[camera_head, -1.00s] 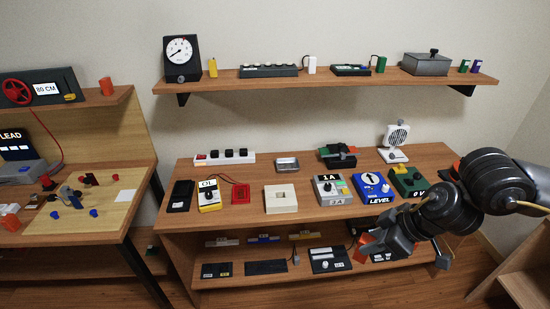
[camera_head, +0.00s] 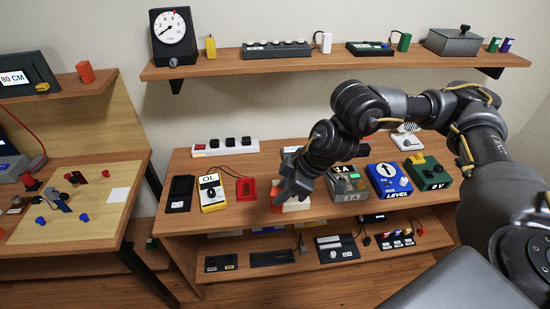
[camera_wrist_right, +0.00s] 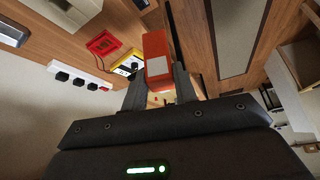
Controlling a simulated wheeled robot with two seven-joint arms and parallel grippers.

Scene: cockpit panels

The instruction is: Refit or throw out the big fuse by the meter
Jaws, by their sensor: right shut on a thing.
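My right gripper (camera_head: 283,196) hangs over the front of the workbench, in front of the cream slotted block (camera_head: 297,205), and partly hides it. It is shut on an orange-red block with a pale label, the big fuse (camera_wrist_right: 157,58), held between the fingers in the right wrist view. In the head view only a small orange-red part of the fuse (camera_head: 277,194) shows. The yellow meter (camera_head: 212,192) stands to the left and reads OL. The red tray (camera_head: 246,190) lies beside it, between meter and gripper. My left gripper is not in view.
A white power strip (camera_head: 225,146) is behind the meter, and a black case (camera_head: 179,194) is left of it. Right of my gripper stand the 1A box (camera_head: 347,184), the blue LEVEL box (camera_head: 389,181) and a green box (camera_head: 427,173). A lower shelf holds several panels.

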